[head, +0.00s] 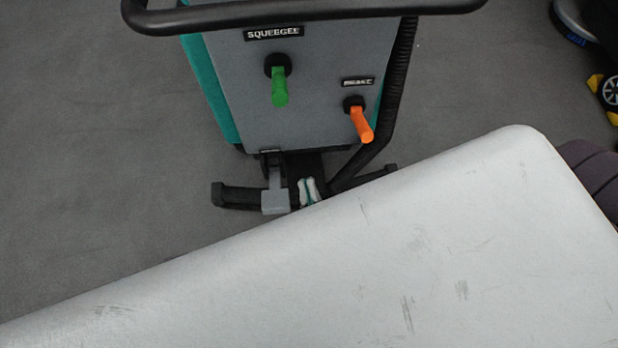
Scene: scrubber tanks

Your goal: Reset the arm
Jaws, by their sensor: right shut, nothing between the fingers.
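A grey and teal scrubber (312,95) stands at the upper middle. Its upright panel has a green lever (280,88) under a "SQUEEGEE" label and an orange lever (361,124) under a smaller label I cannot read surely. Both levers slant down. What seem to be the pale tips of my right gripper (309,191) show low in front of the scrubber, beside its grey pedal; they look shut and empty. The rest of it is hidden behind a large pale surface, apparently my own arm. No gripper is at either lever. My left gripper is not seen.
A black handlebar (300,14) crosses above the panel. A black ribbed hose (398,75) runs down its right side. A grey pedal (274,200) sits at the base. Another machine's yellow-rimmed wheel (608,93) shows at the right edge. Grey floor (90,150) is clear at left.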

